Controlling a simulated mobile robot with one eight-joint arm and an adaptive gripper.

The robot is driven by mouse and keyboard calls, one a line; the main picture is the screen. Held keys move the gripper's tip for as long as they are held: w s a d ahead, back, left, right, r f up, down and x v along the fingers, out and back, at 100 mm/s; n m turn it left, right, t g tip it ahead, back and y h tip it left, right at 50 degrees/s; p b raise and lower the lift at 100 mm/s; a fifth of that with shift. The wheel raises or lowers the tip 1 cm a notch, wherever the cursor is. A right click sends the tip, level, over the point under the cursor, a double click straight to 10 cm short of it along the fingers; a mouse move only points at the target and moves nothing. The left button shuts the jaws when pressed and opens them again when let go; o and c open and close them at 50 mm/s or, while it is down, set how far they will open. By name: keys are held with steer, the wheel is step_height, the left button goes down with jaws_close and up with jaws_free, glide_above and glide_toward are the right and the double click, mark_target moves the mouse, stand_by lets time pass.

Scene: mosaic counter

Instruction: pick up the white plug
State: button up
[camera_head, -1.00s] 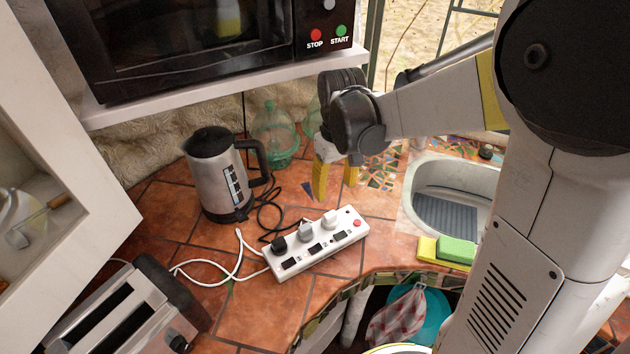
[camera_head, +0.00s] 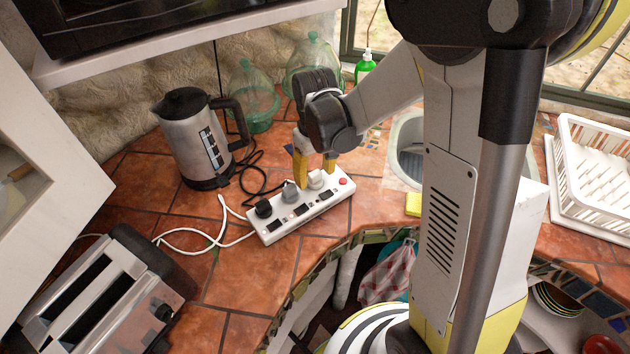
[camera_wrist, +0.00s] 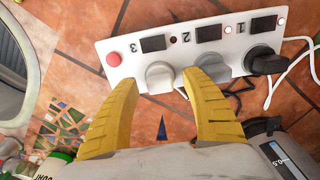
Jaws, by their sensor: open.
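The white power strip (camera_head: 300,217) lies on the tiled counter. It carries a black plug (camera_head: 263,208), a grey plug (camera_head: 289,194) and, nearest the red button, the white plug (camera_head: 317,180). My gripper (camera_head: 316,172) is open with its yellow fingers pointing down at the white plug's end of the strip. In the wrist view, the white plug (camera_wrist: 160,77) shows between the two fingertips (camera_wrist: 161,84). The right finger there is close beside the grey plug (camera_wrist: 213,68), overlapping its edge in the picture. I cannot tell whether a finger touches either plug.
A steel kettle (camera_head: 194,140) stands left of my gripper, with cords between it and the strip. Green glass bottles (camera_head: 254,98) stand behind. A toaster (camera_head: 110,300) is at lower left. A yellow sponge (camera_head: 413,204), a sink (camera_head: 408,150) and a dish rack (camera_head: 597,170) are to the right.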

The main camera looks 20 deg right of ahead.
mark_target(317, 173)
jaws_close()
steer(key=shift+r, duration=0.15)
steer(key=r, duration=0.1)
steer(key=r+p, duration=0.1)
steer(key=r, duration=0.1)
steer(key=r+p, duration=0.1)
steer(key=shift+d+r, duration=0.25)
steer(key=shift+r, duration=0.05)
steer(key=s+d+r+p, duration=0.2)
steer(key=d+r, duration=0.4)
steer(key=d, duration=0.5)
steer(key=shift+s, duration=0.2)
steer(key=shift+r, duration=0.1)
